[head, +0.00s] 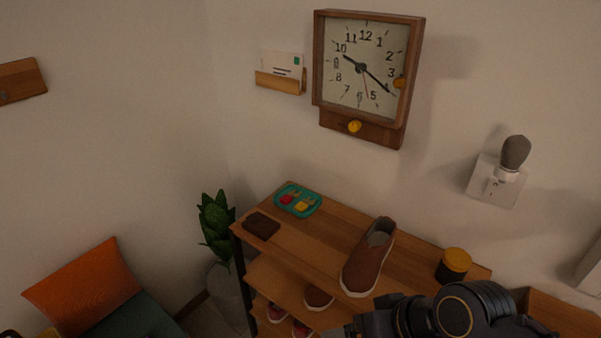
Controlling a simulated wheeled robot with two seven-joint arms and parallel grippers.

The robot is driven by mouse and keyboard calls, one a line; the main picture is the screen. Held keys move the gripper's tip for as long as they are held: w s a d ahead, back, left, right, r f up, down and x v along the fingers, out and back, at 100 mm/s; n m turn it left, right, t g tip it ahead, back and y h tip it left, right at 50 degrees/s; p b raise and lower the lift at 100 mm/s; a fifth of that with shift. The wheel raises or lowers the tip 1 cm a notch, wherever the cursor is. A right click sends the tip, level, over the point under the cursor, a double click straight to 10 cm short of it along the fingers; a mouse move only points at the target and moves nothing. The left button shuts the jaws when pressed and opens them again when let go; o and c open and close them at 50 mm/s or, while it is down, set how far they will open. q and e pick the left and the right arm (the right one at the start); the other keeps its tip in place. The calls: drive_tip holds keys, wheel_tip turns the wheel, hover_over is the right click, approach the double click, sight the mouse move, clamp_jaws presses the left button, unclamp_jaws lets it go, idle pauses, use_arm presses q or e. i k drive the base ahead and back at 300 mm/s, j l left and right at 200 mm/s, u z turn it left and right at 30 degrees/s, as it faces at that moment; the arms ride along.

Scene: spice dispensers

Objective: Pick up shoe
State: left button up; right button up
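A brown slip-on shoe (366,268) with a white sole rests on the wooden top of the shelf rack (318,237), toe toward the front edge. Part of another brown shoe (318,297) shows on the tier below, and reddish shoes (277,312) with white soles sit lower down. My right arm comes in at the bottom right. Its gripper (345,331) is at the bottom edge of the picture, just below the top shoe and apart from it. The fingers are dark and cut off, so their opening is unclear. My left gripper is out of view.
On the rack top are a teal tray (282,192) with small items, a dark brown wallet-like item (262,225) and a yellow-lidded dark jar (454,265). A potted plant (215,222) stands left of the rack. A clock (363,67) hangs above.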

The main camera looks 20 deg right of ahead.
sight(359, 275)
drive_tip(key=z, duration=1.3)
